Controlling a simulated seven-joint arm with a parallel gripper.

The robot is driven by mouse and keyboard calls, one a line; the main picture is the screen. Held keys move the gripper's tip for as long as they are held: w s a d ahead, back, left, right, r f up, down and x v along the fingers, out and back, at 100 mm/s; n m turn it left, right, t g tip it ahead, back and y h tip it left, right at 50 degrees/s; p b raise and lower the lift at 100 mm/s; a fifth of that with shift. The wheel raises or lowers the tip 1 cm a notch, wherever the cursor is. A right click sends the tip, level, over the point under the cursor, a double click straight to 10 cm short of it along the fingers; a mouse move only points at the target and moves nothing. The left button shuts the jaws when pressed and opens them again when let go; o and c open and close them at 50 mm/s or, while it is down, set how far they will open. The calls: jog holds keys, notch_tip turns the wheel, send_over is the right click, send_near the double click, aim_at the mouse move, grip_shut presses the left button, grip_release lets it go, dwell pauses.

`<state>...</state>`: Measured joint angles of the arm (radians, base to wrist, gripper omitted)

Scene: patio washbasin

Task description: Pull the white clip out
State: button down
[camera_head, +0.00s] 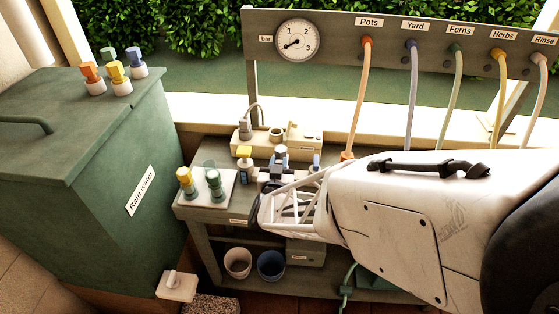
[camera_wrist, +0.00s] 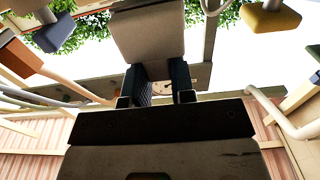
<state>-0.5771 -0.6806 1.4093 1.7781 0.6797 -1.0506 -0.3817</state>
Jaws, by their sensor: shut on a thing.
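My gripper (camera_head: 272,173) is over the bench in the middle of the head view, among small fittings. In the wrist view my gripper (camera_wrist: 160,82) has its two dark fingers shut on a pale block, which looks like the white clip (camera_wrist: 147,34). The block reaches beyond the fingertips to the top edge of the picture. In the head view the clip cannot be told apart behind my gripper and the crowded fittings. Whether it is still seated in something cannot be told.
A yellow-topped fitting (camera_head: 244,153) stands just left of my gripper. A white plate (camera_head: 222,196) holds yellow and green fittings. A beige block (camera_head: 300,139) is behind. Hoses hang from the labelled board (camera_head: 330,48). The green rain-water bin (camera_head: 95,190) fills the left.

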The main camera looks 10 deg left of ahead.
jog(key=shift+s, duration=2)
jog(key=c, duration=1)
grip_release()
jog(key=shift+o, duration=0.2)
jog(key=s, duration=0.7)
jog(key=shift+s, duration=0.4)
jog(key=shift+r, duration=0.1)
